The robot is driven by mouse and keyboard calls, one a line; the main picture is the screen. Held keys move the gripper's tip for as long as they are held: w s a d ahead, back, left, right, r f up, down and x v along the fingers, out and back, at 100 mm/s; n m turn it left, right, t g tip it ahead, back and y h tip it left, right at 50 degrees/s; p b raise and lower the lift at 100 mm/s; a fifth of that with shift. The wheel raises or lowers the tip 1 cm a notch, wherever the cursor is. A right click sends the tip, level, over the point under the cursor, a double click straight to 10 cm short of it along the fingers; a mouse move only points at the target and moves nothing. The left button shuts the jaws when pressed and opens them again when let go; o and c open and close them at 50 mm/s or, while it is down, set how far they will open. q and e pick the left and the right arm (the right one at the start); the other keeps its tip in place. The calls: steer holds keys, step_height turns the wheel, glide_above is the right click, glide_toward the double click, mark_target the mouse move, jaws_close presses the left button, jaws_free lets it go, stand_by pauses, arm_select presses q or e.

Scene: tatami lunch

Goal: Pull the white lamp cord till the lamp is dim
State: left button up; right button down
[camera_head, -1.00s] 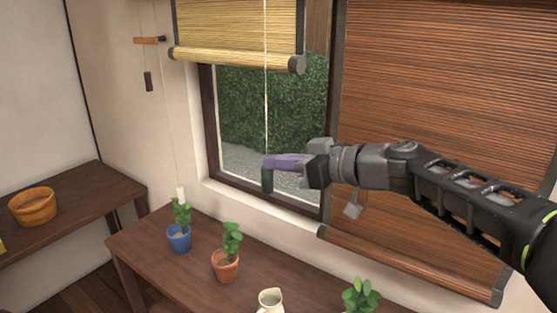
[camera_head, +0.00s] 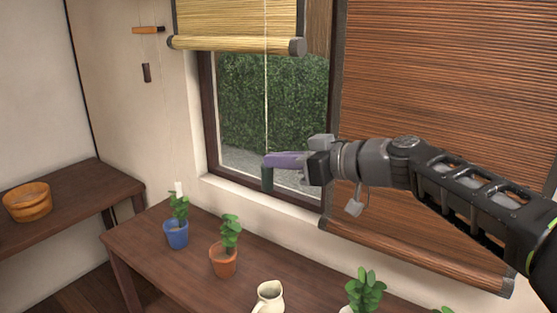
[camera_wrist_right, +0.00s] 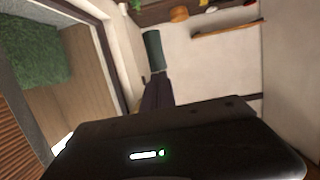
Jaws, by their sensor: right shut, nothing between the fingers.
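A white pull (camera_head: 179,188) hangs low by the wall, behind the plant in the blue pot, in the head view; its thin cord is hard to make out. The lamp is not in view. My right gripper (camera_head: 268,159) is shut at the window, with its purple fingers pointing left. Its tips are at a dark green pull (camera_head: 267,179) on a pale cord (camera_head: 266,100) in front of the window. The green pull also shows beyond the fingertips in the right wrist view (camera_wrist_right: 153,50). My left gripper is not in view.
A wooden table (camera_head: 195,270) below the window bears a blue pot (camera_head: 176,236), a terracotta pot (camera_head: 223,262), a cream jug (camera_head: 269,297) and another plant (camera_head: 365,290). A dark pull (camera_head: 146,73) hangs at the wall. A bamboo blind (camera_head: 237,20) hangs over the window.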

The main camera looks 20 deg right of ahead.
steer(key=s+d+r+b, duration=0.1)
steer(key=s+d+r, duration=0.5)
steer(key=s, duration=0.1)
steer(key=shift+s+d+r, duration=0.15)
steer(key=shift+s+r, duration=0.05)
stand_by(1.9)
